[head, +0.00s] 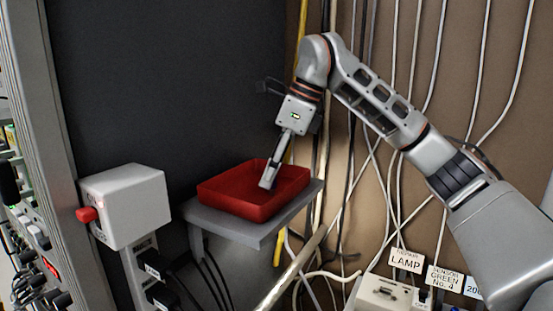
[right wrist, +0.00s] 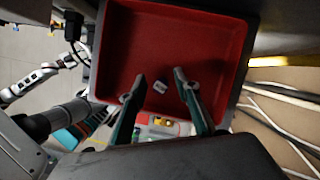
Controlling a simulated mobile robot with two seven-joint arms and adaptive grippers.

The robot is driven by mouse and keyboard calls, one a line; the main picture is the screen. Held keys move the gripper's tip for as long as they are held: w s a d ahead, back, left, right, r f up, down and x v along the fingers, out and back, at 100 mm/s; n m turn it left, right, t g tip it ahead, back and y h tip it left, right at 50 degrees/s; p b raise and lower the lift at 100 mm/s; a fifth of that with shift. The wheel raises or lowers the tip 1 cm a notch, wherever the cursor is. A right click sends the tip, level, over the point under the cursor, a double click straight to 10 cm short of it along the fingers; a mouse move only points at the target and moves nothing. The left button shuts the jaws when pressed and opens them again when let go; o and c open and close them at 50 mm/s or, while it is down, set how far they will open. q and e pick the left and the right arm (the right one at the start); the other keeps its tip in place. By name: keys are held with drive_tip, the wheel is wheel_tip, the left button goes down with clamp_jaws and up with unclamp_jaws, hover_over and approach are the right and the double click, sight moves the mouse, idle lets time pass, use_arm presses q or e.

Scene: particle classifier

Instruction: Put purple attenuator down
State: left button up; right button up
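A small greyish-purple piece, which looks like the purple attenuator (right wrist: 160,83), shows in the right wrist view over the red tray's floor. It is between the fingertips, with a gap on each side. My right gripper (right wrist: 159,75) is open and points down into the red tray (right wrist: 120,20). In the head view my right gripper (head: 267,184) reaches into the red tray (head: 228,204), and the piece cannot be made out there.
The tray sits on a grey shelf (head: 252,233). A white box with a red button (head: 130,203) stands to its left. A yellow pole and several cables run behind the tray and to its right. A labelled lamp and sensor box (head: 385,294) is at lower right.

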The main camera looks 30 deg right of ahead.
drive_tip(key=v, duration=1.2)
drive_tip(key=shift+r, duration=0.2)
